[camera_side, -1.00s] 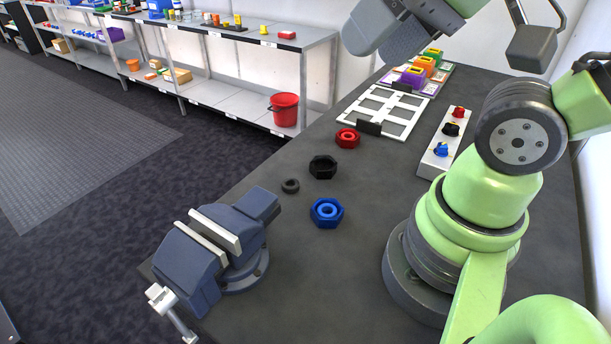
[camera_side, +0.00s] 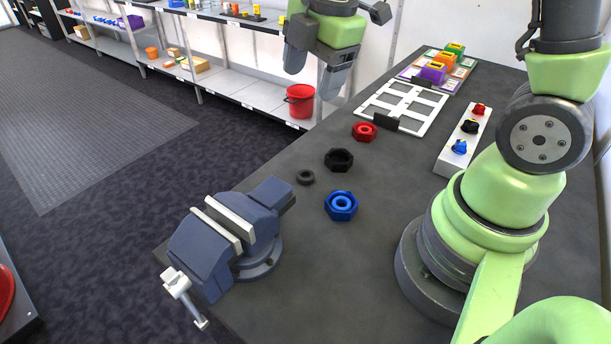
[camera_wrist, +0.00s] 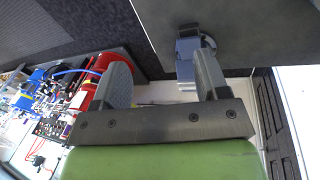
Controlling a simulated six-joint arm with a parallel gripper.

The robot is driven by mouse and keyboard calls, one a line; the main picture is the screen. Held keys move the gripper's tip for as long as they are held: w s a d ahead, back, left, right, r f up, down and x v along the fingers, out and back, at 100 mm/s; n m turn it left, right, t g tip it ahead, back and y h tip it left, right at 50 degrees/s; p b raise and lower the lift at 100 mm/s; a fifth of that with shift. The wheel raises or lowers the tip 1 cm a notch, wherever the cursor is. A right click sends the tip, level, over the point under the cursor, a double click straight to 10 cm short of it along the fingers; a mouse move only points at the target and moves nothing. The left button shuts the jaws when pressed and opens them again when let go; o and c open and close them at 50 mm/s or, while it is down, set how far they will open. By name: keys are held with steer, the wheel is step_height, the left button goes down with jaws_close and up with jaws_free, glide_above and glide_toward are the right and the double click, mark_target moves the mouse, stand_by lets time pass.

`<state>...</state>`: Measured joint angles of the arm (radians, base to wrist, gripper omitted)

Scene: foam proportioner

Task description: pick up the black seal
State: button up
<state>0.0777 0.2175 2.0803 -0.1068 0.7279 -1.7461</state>
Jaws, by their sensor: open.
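The black seal (camera_side: 305,177) is a small dark ring lying flat on the dark bench, in the side view. It lies just left of a black hex nut (camera_side: 339,160), apart from it, and behind the vise (camera_side: 230,235). My gripper (camera_side: 314,76) is high above the bench and well away from the seal, its fingers spread and pointing down. In the wrist view my gripper (camera_wrist: 163,78) shows two separate fingers with nothing between them. I cannot make out the seal in the wrist view.
A blue nut with a ring in it (camera_side: 341,206) and a red one (camera_side: 364,132) stand near the seal. A white frame (camera_side: 405,108) and a knob box (camera_side: 463,140) are farther back. The wrist view shows the vise (camera_wrist: 188,48) at the bench edge.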

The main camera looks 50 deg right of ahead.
steer(key=w+d+f+n+g, duration=0.2)
steer(key=w+f+n+g, duration=0.1)
steer(key=f+n, duration=0.85)
glide_above(306, 174)
steer(key=f, duration=0.4)
steer(key=shift+w+d+f, duration=0.15)
steer(key=shift+w+f, duration=0.1)
steer(key=shift+f, duration=0.05)
steer(key=shift+s+f, duration=0.2)
steer(key=shift+f, duration=2.7)
steer(key=c, duration=1)
